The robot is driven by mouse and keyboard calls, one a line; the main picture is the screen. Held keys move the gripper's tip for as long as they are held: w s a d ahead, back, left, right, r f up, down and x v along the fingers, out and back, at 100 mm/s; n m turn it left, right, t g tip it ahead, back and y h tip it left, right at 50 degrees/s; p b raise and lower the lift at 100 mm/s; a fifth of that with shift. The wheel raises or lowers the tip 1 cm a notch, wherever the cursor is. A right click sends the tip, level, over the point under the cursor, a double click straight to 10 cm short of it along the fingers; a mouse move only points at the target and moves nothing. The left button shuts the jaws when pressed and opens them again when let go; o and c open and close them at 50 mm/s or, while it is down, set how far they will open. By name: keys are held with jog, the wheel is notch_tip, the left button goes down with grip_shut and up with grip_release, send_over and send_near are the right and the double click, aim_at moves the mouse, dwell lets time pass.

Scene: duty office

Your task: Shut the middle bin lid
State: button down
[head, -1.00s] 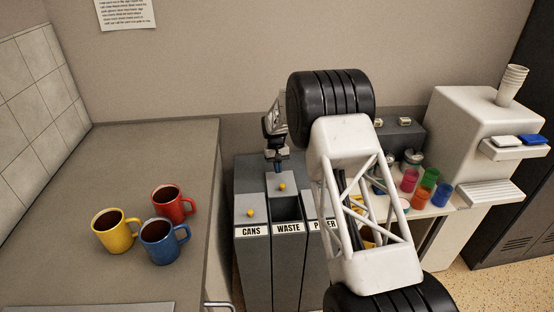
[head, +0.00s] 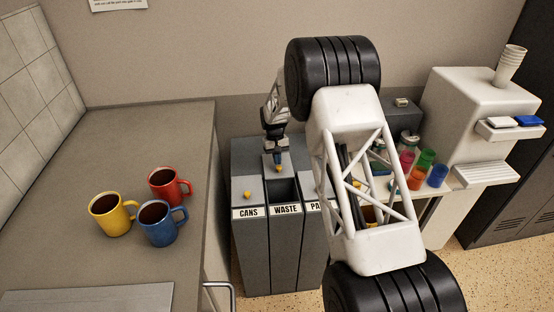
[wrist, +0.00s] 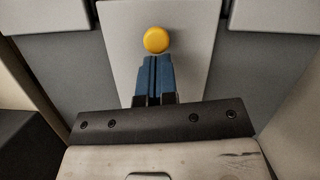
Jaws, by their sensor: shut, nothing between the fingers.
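The middle bin (head: 285,245), labelled WASTE, stands between the CANS bin and a bin with a partly hidden label. Its grey lid (head: 269,164) sits toward the back, leaving a dark opening (head: 284,190) at the front. A yellow knob (head: 279,168) is on the lid; it also shows in the wrist view (wrist: 156,40). My gripper (head: 278,165) is over the back of the lid, pointing down. Its blue fingers (wrist: 156,60) are shut with nothing between them, right beside the knob on its back side. I cannot tell whether they touch it.
A counter (head: 100,255) at left holds yellow, red and blue mugs. The CANS bin (head: 249,240) has its own yellow knob. At right, a low table (head: 450,186) bears coloured cups beside a white dispenser (head: 475,110). My arm hides much of the right bin.

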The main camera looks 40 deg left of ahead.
jog(key=s+d, duration=0.9)
jog(key=shift+s+d, duration=0.3)
jog(key=shift+d, duration=0.05)
dwell(0.3)
jog(key=shift+f, duration=0.1)
jog(key=w+a+r, duration=0.4)
jog(key=a+r, duration=0.1)
jog(key=r, duration=0.5)
jog(key=shift+a+r, duration=0.35)
jog(key=shift+a, duration=0.05)
jog(key=shift+w, duration=0.1)
dwell(0.7)
